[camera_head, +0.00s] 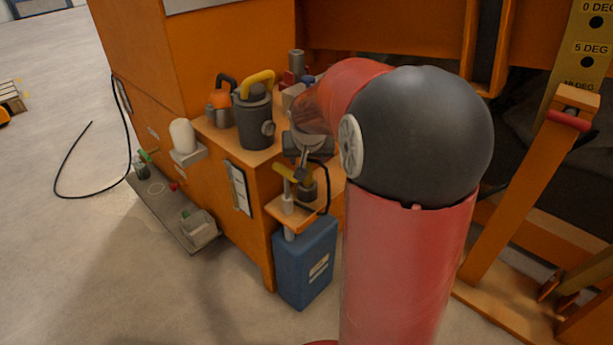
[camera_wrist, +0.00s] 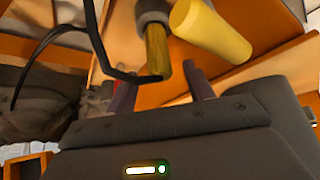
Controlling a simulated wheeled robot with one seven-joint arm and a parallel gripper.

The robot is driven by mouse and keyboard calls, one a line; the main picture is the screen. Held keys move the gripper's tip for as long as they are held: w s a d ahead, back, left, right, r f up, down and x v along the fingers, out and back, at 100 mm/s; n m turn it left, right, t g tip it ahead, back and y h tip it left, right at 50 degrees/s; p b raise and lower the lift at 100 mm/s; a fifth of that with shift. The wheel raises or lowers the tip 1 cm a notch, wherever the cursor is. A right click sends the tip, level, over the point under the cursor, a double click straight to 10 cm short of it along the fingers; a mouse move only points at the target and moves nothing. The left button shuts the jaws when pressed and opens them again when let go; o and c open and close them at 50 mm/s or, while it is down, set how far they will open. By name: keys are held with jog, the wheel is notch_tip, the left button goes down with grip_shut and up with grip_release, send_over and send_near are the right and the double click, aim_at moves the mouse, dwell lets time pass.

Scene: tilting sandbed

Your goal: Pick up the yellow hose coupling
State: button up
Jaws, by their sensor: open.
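In the head view, a yellow bar-shaped piece (camera_head: 285,172) sits on an upright post at a small orange shelf. A dark fitting (camera_head: 307,190) with a black hose stands beside it. In the wrist view, a dull yellow stub with a grey collar (camera_wrist: 157,48) shows near a thicker, brighter yellow cylinder (camera_wrist: 210,30). I cannot tell for sure which is the hose coupling. My gripper (camera_wrist: 161,88) is open, its two dark fingers apart on either side of the dull yellow stub's end. In the head view my gripper (camera_head: 308,158) is just above the shelf, partly hidden by my arm.
A black hose (camera_wrist: 75,28) loops close to the fingers. A blue canister (camera_head: 306,265) stands below the small shelf (camera_head: 290,216).

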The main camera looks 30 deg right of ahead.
jog(key=shift+x, duration=1.1)
jog(key=c, duration=1.1)
jog(key=shift+r, duration=0.15)
